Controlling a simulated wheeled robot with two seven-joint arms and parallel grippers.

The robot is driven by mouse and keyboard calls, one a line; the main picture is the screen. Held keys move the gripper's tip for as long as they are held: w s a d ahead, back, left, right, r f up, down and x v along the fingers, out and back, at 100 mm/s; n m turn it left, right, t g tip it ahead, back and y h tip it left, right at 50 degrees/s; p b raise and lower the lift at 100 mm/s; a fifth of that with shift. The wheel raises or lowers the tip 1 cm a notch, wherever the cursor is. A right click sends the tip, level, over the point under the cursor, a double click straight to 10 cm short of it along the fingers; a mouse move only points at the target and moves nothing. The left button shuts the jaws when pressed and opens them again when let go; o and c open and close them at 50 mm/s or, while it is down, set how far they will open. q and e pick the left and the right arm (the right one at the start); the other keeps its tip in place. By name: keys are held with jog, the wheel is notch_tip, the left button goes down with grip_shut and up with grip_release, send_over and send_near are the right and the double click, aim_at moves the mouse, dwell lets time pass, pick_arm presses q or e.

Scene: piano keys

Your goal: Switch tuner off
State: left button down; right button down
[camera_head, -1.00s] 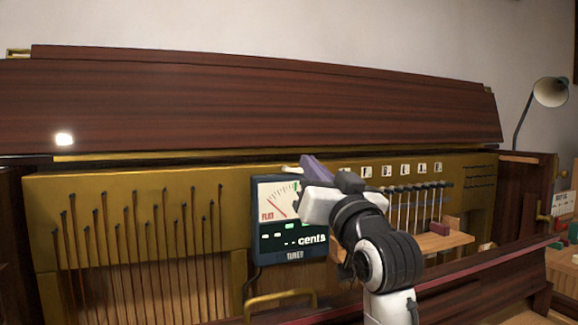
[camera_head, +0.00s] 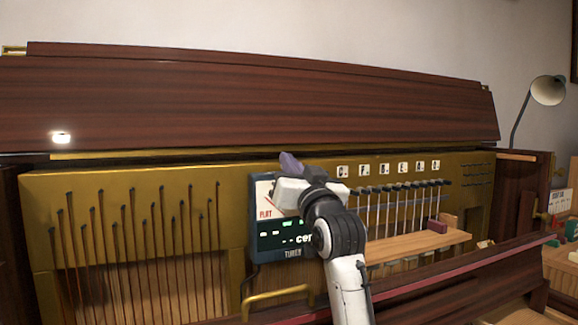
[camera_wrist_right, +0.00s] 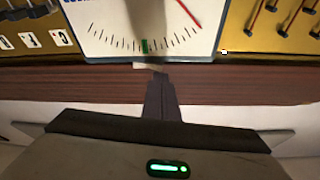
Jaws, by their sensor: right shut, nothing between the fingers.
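The tuner (camera_head: 262,236) is a dark blue box mounted on the piano's gold panel. Its white dial reads FLAT, and its lower display is lit with green marks and part of the word "cents". In the right wrist view the tuner's dial (camera_wrist_right: 120,30) shows a red needle and a green mark. My right gripper (camera_head: 288,163) is shut and empty, at the tuner's upper edge. In the right wrist view its closed dark fingers (camera_wrist_right: 160,85) point at the tuner's top edge, near a small pale piece. Contact cannot be told. My arm hides the dial's right part. The left gripper is not in view.
A gold panel (camera_head: 120,180) with several tuning pins lies left of the tuner. Right of it are lettered labels (camera_head: 385,168), several rods and a wooden shelf (camera_head: 415,244). The dark wooden lid (camera_head: 250,100) stands above. A lamp (camera_head: 546,92) is at far right.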

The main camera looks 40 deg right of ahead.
dwell(0.3)
jog(key=s+a+n+p, duration=0.1)
jog(key=s+a+p, duration=0.1)
jog(key=s, duration=0.7)
jog(key=shift+a+n+y+p, duration=0.2)
jog(key=shift+n+y+p, duration=0.15)
jog(key=shift+p, duration=0.5)
jog(key=shift+s, duration=0.1)
jog(key=shift+f, duration=0.1)
